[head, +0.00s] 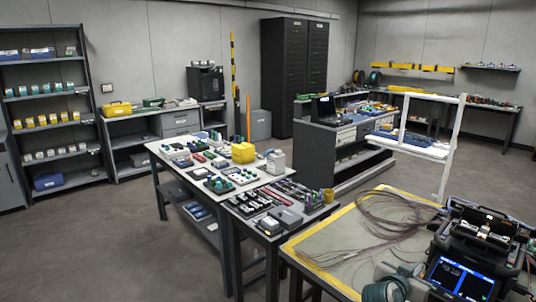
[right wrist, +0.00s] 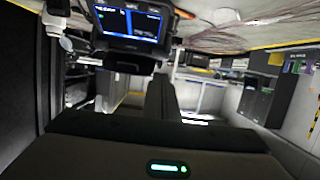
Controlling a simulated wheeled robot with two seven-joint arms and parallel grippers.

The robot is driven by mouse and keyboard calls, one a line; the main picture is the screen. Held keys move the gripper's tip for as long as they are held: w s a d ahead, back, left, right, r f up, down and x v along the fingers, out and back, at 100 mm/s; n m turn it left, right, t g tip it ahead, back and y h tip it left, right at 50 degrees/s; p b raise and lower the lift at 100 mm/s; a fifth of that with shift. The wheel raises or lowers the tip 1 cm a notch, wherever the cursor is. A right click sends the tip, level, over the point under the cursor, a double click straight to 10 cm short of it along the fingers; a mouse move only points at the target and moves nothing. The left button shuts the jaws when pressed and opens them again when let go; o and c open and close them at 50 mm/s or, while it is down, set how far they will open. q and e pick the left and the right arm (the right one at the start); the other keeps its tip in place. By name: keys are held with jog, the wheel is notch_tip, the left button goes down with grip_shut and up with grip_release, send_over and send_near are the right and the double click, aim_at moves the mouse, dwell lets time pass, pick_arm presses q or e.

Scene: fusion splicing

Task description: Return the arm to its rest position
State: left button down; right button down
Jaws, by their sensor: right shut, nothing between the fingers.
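My right gripper (right wrist: 160,82) is shut and empty; its dark fingers show together in the middle of the right wrist view. The black fusion splicer (head: 480,238) stands at the right end of the near bench in the head view, with its blue screen lit. My left gripper is in neither view.
Thin fibres (head: 385,215) lie loose on the yellow-edged mat (head: 325,248) left of the splicer. A table (head: 160,150) with many small parts and a yellow box (head: 243,153) stands further left. A white frame (head: 452,150) rises behind. Open floor (head: 90,240) lies at left.

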jog(key=s+a+f+n+g+y, duration=0.1)
jog(key=s+a+f+n+y, duration=0.2)
jog(key=s+f, duration=0.6)
jog(key=s+a+f+n+g+y, duration=0.15)
jog(key=s+a+f, duration=0.25)
jog(key=s+f, duration=0.5)
jog(key=s+a+f+n+g+y, duration=0.25)
jog(key=s+a, duration=0.35)
jog(key=s, duration=0.7)
jog(key=s+a+f+n+g+y, duration=0.2)
jog(key=s+a+n+y, duration=0.3)
jog(key=s, duration=0.9)
notch_tip(320, 180, down, 27)
jog(key=a, duration=0.1)
jog(key=s+d+f+g+h, duration=0.1)
jog(key=s+d+f+g, duration=0.1)
jog(key=s+f, duration=1.6)
jog(key=shift+s+d+f, duration=0.2)
jog(key=shift+s+d, duration=0.25)
jog(key=shift+d, duration=0.15)
